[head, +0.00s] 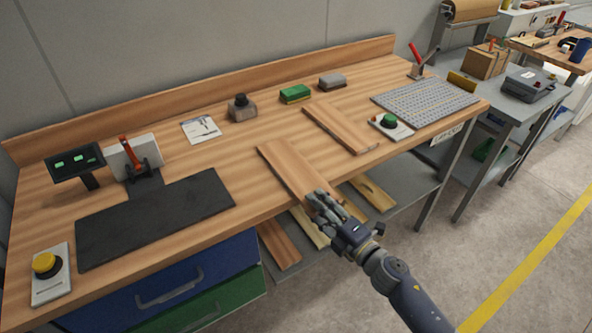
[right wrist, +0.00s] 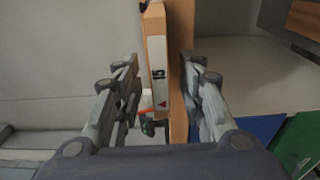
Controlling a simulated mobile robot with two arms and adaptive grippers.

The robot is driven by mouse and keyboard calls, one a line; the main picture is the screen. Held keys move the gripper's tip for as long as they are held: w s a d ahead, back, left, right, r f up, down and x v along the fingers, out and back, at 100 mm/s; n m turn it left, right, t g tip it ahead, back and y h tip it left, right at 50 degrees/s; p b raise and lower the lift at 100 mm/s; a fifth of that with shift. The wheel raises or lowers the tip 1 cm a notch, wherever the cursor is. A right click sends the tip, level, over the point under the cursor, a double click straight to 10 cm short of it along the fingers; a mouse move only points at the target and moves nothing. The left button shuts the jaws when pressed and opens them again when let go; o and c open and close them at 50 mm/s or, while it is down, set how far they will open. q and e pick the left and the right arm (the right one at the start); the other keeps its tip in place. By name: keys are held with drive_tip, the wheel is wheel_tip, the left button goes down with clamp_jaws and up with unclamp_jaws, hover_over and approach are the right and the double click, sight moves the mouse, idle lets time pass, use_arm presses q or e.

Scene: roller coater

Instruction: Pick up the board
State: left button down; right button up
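A flat brown board (head: 286,165) lies on the workbench, its near end at the front edge and partly hidden by my right gripper. A second similar board (head: 340,128) lies behind it to the right. My right gripper (head: 318,199) is at the near end of the first board. In the right wrist view the fingers of the right gripper (right wrist: 163,98) are apart, one on each side of wooden edges, with gaps visible. I cannot tell whether either finger touches the wood. My left gripper is out of view.
The wooden workbench (head: 70,205) also carries a dark mat (head: 155,218), a yellow button box (head: 50,270), a green button box (head: 391,126) and a perforated metal plate (head: 424,102). Several planks lie on a shelf (head: 405,190) below. Open floor (head: 500,235) lies at the right.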

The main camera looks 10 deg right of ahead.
drive_tip(key=shift+x, duration=1.3)
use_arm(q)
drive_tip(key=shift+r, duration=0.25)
use_arm(e)
drive_tip(key=shift+s, duration=0.1)
drive_tip(key=shift+c, duration=0.6)
clamp_jaws()
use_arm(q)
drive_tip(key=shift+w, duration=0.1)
use_arm(e)
drive_tip(key=shift+r, duration=0.1)
